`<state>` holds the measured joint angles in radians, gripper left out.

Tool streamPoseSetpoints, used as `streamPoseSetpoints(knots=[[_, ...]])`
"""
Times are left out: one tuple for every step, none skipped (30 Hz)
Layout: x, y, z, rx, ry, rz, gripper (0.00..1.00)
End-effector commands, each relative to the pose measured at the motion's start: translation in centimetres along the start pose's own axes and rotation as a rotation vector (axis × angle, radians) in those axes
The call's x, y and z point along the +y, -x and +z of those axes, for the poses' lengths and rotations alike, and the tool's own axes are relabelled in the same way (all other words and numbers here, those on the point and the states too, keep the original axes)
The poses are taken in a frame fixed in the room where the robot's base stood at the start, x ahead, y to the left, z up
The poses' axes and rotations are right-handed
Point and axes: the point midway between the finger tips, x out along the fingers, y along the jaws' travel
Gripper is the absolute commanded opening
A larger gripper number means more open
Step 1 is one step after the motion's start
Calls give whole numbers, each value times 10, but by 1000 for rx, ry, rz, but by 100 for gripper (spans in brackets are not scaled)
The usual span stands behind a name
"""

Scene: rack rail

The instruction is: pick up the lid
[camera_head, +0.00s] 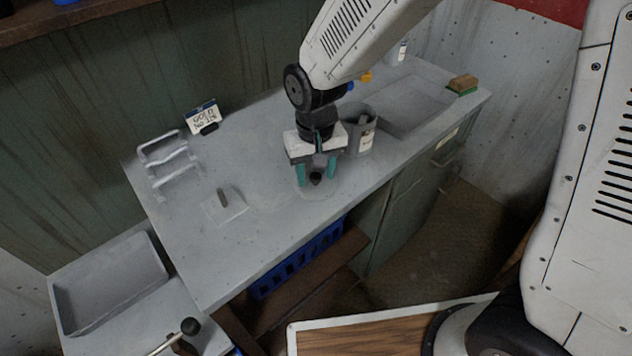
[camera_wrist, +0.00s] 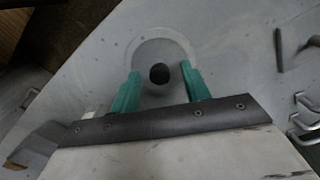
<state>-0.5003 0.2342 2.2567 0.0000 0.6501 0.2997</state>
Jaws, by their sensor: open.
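The lid (camera_wrist: 149,50) is a round, pale grey disc with a dark round knob (camera_wrist: 160,73) at its middle. It lies flat on the grey counter, and it also shows in the head view (camera_head: 314,192) under my gripper. My gripper (camera_head: 316,179) points down over the lid with its two green fingers apart. In the wrist view the fingertips (camera_wrist: 160,71) stand on either side of the knob, with a gap on each side. Nothing is held. I cannot tell whether the fingertips touch the lid.
A grey canister (camera_head: 357,136) stands close behind and right of my gripper. A white wire rack (camera_head: 165,165), a small sign (camera_head: 203,117) and a thin square plate with a dark upright peg (camera_head: 223,203) are to the left. The counter's front edge is near.

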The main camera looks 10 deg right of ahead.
Motion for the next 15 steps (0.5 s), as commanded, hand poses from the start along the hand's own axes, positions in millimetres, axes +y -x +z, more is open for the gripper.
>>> streamPoseSetpoints(knots=[[0,0,0,0,0,0,47],[0,0,0,0,0,0,47],[0,0,0,0,0,0,41],[0,0,0,0,0,0,33],[0,0,0,0,0,0,24],[0,0,0,0,0,0,13],[0,0,0,0,0,0,5],[0,0,0,0,0,0,0],[0,0,0,0,0,0,0],[0,0,0,0,0,0,0],[0,0,0,0,0,0,0],[0,0,0,0,0,0,0],[0,0,0,0,0,0,0],[0,0,0,0,0,0,0],[0,0,0,0,0,0,0]])
